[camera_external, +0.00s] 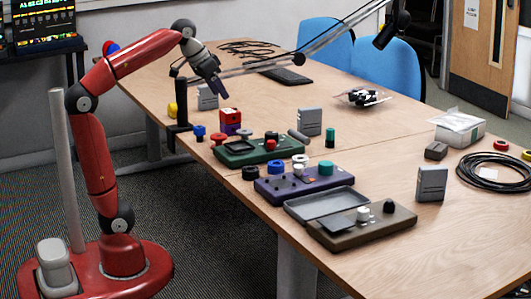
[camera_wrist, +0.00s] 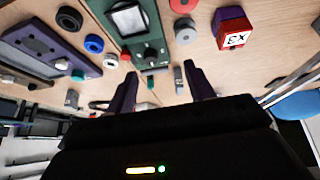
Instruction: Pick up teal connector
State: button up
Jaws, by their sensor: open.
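Two teal cylindrical pieces show in the external view. One teal piece (camera_external: 330,137) stands on the table right of the green device, and another teal piece (camera_external: 326,168) is at the back edge of the purple device. I cannot tell which is the teal connector. In the wrist view a small teal piece (camera_wrist: 78,75) shows by the purple device. My gripper (camera_external: 217,86) is raised above the table's far left part, left of both teal pieces and well apart from them. In the wrist view my gripper (camera_wrist: 159,72) has its two dark fingers spread, with nothing held between them.
The green device (camera_external: 232,157), purple device (camera_external: 270,190) and olive-brown device (camera_external: 345,240) line the near table edge. A red and purple cube (camera_external: 230,117) stands below my gripper. Grey boxes (camera_external: 309,122) stand nearby. A black cable coil (camera_external: 490,172) lies right. The table's middle is fairly clear.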

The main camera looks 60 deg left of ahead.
jog(key=w+d+p, duration=0.1)
jog(key=w, duration=1)
jog(key=m+y+p, duration=0.1)
jog(key=m+p, duration=0.1)
send_over(330, 129)
jog(key=s, duration=0.2)
notch_tip(330, 129, down, 6)
jog(key=shift+t, duration=0.3)
jog(key=w+f, duration=0.1)
jog(key=f, duration=0.2)
jog(key=w+f, duration=0.1)
jog(key=f, duration=0.3)
jog(key=w+f, duration=0.1)
jog(key=f, duration=0.3)
jog(key=shift+w+f, duration=0.1)
jog(key=shift+w, duration=0.05)
jog(key=c, duration=1.1)
